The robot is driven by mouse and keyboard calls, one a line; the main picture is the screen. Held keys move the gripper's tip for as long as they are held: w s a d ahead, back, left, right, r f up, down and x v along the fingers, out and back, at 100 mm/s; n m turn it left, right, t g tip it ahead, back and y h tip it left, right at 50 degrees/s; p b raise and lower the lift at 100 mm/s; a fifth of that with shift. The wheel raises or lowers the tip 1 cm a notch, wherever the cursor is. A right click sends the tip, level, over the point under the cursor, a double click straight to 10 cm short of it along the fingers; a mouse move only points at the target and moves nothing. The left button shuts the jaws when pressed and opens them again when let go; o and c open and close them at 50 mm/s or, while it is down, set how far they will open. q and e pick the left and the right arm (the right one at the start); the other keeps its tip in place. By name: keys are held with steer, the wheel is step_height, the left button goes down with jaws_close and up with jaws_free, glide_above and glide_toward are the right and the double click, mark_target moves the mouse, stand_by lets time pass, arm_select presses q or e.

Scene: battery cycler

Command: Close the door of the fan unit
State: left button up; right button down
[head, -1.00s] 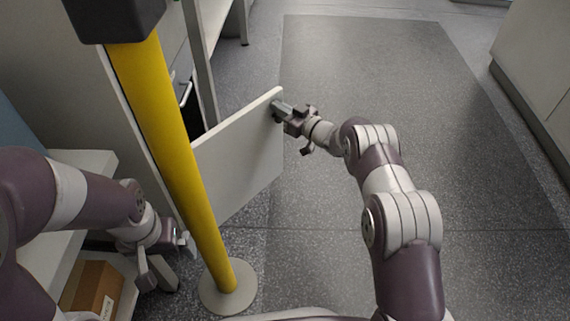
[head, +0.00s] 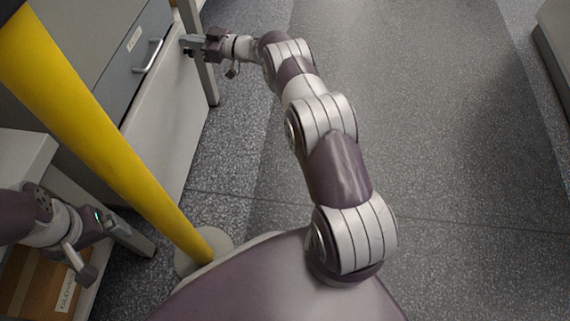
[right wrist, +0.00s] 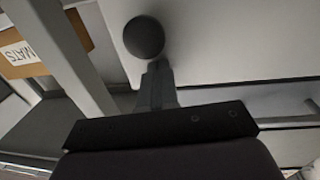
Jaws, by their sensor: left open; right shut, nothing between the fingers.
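The fan unit's door is a plain pale panel (head: 168,135). In the head view it lies along the cabinet front below a grey drawer, with no clear gap visible. In the right wrist view a pale panel (right wrist: 225,40) carries a dark round knob (right wrist: 144,37). My right gripper (head: 187,45) is shut and empty at the door's far upper corner. Its fingers (right wrist: 157,80) point at the knob and overlap it in the right wrist view; I cannot tell whether they touch it. My left gripper (head: 108,255) is open and empty at the lower left.
A yellow post (head: 110,150) on a round base (head: 222,243) stands between my left gripper and the cabinet. The grey drawer (head: 128,62) has a bar handle. A grey shelf leg (head: 200,70) stands beside my right gripper. Open floor (head: 420,120) lies to the right.

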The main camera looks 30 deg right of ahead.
steer(key=shift+w+a+r, duration=0.2)
